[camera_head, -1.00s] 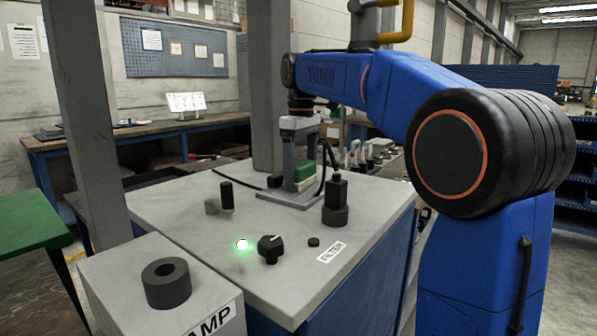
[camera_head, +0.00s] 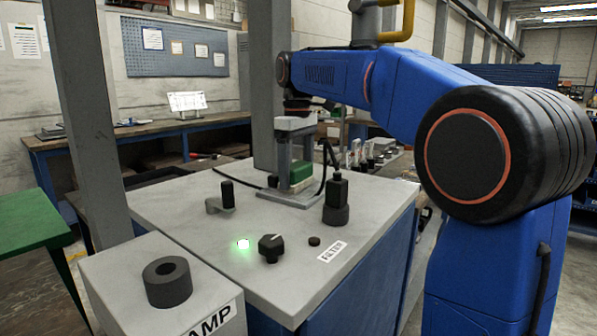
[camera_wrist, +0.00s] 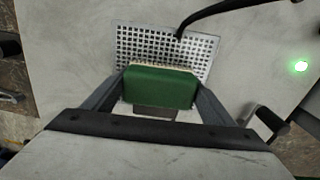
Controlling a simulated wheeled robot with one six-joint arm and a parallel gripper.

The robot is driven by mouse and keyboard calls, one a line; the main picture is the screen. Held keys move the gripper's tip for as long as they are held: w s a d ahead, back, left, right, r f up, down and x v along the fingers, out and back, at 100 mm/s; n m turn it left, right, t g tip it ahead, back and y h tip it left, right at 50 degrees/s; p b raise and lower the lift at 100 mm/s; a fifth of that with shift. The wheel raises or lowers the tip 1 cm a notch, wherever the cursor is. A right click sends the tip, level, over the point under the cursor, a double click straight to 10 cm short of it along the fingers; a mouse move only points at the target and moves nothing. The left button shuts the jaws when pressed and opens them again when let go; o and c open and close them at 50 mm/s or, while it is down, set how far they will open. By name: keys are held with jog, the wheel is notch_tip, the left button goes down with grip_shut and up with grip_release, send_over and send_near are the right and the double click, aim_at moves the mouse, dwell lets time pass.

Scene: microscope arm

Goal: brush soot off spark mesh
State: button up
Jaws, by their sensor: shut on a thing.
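My gripper (camera_wrist: 152,98) is shut on a green brush block (camera_wrist: 160,87), with one finger on each side. A pale bristle strip shows along the block's far edge. The spark mesh (camera_wrist: 130,42) is a light grey perforated plate, lying flat on the bench top just beyond the brush. The brush overlaps the mesh's near edge in the wrist view; whether the bristles touch it I cannot tell. Soot cannot be made out between the dark holes. In the head view my gripper (camera_head: 297,150) points down with the green brush (camera_head: 299,173) low over the plate.
A black cable (camera_wrist: 215,10) crosses the mesh's far side. A black cylinder fitting (camera_head: 336,200) stands to the right, a crank handle (camera_head: 226,195) to the left. A knob (camera_head: 271,247) and a lit green lamp (camera_head: 243,243) sit nearer.

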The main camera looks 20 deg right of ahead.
jog(key=shift+a+f, duration=0.1)
jog(key=shift+a, duration=0.05)
jog(key=shift+s+a, duration=0.8)
jog(key=shift+a, duration=0.05)
jog(key=shift+w+d, duration=0.85)
jog(key=shift+d, duration=0.15)
jog(key=shift+d, duration=0.1)
jog(key=shift+w+d, duration=0.75)
jog(key=shift+d, duration=0.1)
